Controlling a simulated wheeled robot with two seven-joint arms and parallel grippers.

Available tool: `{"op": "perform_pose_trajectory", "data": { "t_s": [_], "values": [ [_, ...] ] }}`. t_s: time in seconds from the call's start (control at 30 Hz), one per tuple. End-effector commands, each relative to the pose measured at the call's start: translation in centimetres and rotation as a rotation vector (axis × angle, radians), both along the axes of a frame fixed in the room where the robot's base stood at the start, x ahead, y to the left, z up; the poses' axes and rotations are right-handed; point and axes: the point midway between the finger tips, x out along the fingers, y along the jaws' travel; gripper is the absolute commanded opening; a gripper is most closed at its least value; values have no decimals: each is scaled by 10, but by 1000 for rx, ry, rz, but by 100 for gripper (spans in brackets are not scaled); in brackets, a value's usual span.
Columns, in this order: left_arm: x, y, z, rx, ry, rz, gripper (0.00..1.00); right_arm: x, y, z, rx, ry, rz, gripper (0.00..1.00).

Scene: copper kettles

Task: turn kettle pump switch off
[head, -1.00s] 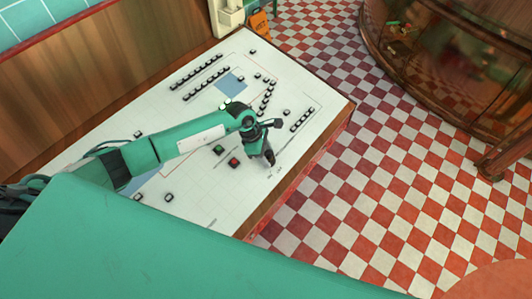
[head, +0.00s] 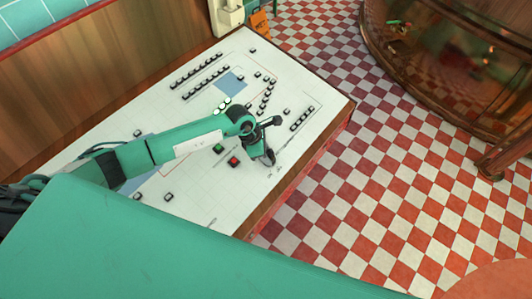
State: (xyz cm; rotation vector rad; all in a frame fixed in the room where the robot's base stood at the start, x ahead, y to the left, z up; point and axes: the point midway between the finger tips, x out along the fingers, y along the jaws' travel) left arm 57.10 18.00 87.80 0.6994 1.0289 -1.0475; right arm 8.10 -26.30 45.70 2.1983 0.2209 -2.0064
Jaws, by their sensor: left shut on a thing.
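The white control panel (head: 195,207) carries rows of small dark switches, a green button (head: 218,148) and a red button (head: 234,161). My left gripper (head: 270,157) is over the panel's right part, near its front edge, just right of the red button. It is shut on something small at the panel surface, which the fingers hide. I cannot tell which way any kettle pump switch is set. My right gripper is not in view.
A row of switches (head: 302,118) lies right of my gripper. A wooden wall (head: 100,70) runs behind the panel. The checkered floor (head: 400,185) is open.

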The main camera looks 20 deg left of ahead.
Motion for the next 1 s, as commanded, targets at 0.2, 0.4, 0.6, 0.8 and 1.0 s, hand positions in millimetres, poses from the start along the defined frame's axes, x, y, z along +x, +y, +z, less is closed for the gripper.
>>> {"op": "perform_pose_trajectory", "data": {
  "t_s": [0.2,0.4,0.6,0.8,1.0],
  "values": [
    [-1,0,1,-1,-2,109,13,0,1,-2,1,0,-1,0],
    [-2,-1,0,0,-1,209,13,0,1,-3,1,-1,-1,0],
    [-2,-1,0,0,-2,309,13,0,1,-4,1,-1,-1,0],
    [-3,-2,0,-1,-2,404,13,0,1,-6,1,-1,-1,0],
    [-3,-3,1,-1,-2,485,13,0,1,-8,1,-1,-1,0]
  ]
}}
